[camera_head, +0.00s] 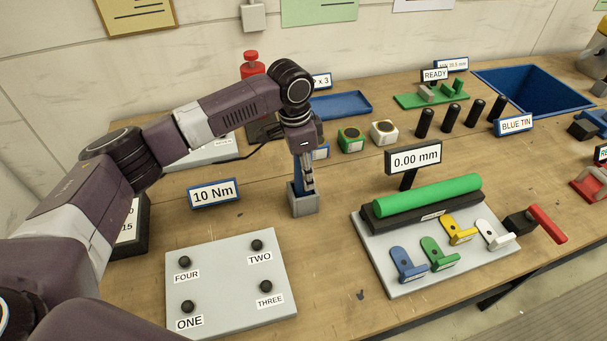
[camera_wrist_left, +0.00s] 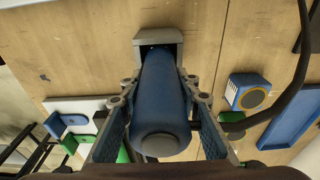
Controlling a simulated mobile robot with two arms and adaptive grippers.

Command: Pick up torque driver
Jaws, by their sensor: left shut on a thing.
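The torque driver (camera_wrist_left: 160,95) has a blue cylindrical handle and fills the middle of the left wrist view. It stands in a small grey holder (camera_head: 305,203) on the bench, beside the "10 Nm" sign (camera_head: 214,193). The holder also shows at the top of the left wrist view (camera_wrist_left: 158,37). My left gripper (camera_head: 306,180) points down over the holder and is shut on the driver's handle, one finger on each side. In the head view the gripper covers most of the driver, and its lower end is hidden in the holder. My right gripper is not in view.
A grey plate (camera_head: 225,250) with black knobs marked ONE to FOUR lies in front. A fixture (camera_head: 375,262) with a green cylinder (camera_head: 428,195) and coloured clamps stands to the right. Green and white blocks (camera_head: 384,132) and a blue tray (camera_head: 340,105) sit behind. A dark cable runs near the gripper.

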